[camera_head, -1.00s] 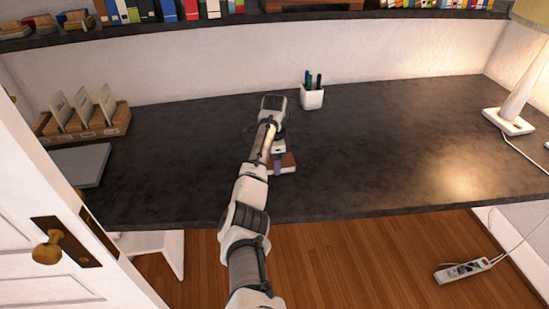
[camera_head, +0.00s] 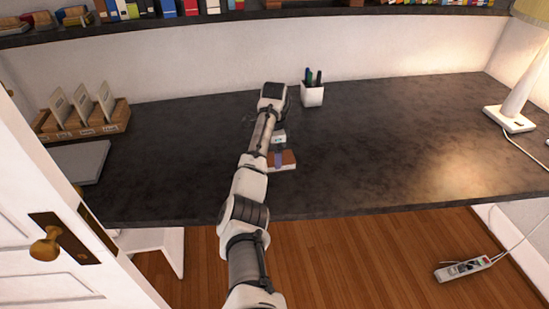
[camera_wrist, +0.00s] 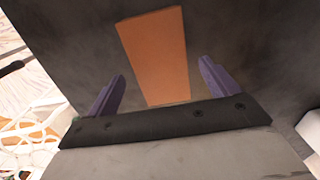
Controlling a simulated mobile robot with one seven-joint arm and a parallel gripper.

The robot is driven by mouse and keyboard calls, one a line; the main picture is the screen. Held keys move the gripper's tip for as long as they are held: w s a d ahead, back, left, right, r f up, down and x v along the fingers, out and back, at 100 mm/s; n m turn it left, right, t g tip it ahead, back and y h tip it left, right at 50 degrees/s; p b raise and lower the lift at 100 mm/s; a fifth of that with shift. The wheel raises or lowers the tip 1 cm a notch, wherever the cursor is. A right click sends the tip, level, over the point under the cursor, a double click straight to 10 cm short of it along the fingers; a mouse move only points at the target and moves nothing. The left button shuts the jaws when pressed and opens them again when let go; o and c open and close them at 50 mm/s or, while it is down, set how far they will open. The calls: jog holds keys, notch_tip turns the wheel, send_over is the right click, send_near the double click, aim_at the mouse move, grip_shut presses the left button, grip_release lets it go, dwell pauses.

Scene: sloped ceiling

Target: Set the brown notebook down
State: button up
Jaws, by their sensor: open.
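The brown notebook (camera_head: 286,160) lies on the dark desk top (camera_head: 390,140), near its front edge and partly hidden by my arm in the head view. In the wrist view the notebook (camera_wrist: 157,55) shows as an orange-brown rectangle in front of the gap between my fingers. My gripper (camera_wrist: 160,88) is open. Its two purple fingers stand apart, one to each side of the notebook's near end, with dark desk showing between. In the head view a purple finger of my gripper (camera_head: 278,160) shows at the notebook's left part.
A white pen cup (camera_head: 312,95) stands behind the notebook. A wooden card holder (camera_head: 85,125) and a grey flat item (camera_head: 80,163) are at the left. A lamp (camera_head: 510,118) stands at the right.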

notch_tip(320, 180, up, 10)
jog(key=shift+f+p, duration=0.25)
jog(key=shift+p, duration=0.05)
